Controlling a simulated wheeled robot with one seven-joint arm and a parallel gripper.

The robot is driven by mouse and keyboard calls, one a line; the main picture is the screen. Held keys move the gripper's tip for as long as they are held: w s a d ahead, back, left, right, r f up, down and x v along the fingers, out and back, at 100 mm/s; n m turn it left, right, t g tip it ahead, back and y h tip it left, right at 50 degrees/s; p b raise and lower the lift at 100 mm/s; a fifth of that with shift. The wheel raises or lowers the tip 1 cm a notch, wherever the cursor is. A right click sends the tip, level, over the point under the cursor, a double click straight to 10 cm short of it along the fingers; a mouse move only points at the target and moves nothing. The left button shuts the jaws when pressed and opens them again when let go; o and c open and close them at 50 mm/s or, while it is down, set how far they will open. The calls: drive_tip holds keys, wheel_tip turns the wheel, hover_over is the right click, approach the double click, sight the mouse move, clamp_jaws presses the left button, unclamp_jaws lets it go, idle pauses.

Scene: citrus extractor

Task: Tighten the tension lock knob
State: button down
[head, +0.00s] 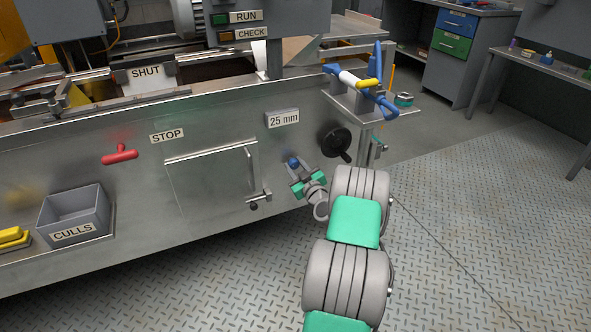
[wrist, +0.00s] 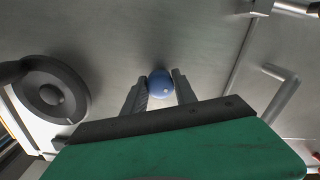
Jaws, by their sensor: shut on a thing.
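A blue ball-shaped knob (head: 292,162) sits on the machine's steel front panel, below the "25 mm" label. I take it for the tension lock knob; no label on it is visible. My gripper (head: 298,172) is at the panel, with its fingers on either side of the knob. In the wrist view the blue knob (wrist: 160,84) sits between the two fingertips (wrist: 159,92), which are shut on it. The knob's stem and base are hidden.
A black handwheel (head: 336,142) sticks out just right of my gripper. A hatch with a bar handle (head: 250,165) and a latch (head: 260,199) are to the left. A red T-handle (head: 120,155) and the CULLS bin (head: 76,212) are farther left. The floor at right is clear.

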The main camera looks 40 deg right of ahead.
drive_tip(key=m+b, duration=0.1)
drive_tip(key=m, duration=0.2)
drive_tip(key=shift+f+m, duration=0.15)
drive_tip(key=shift+m, duration=0.15)
drive_tip(key=m, duration=0.3)
drive_tip(key=shift+m, duration=0.3)
drive_tip(key=m, duration=0.6)
drive_tip(key=shift+m, duration=0.4)
drive_tip(key=shift+s, duration=0.1)
drive_tip(key=c, duration=1.3)
unclamp_jaws()
drive_tip(key=o, duration=0.3)
drive_tip(key=p+v, duration=0.1)
drive_tip(key=v, duration=0.6)
drive_tip(key=shift+s+a, duration=0.25)
drive_tip(key=shift+s, duration=0.1)
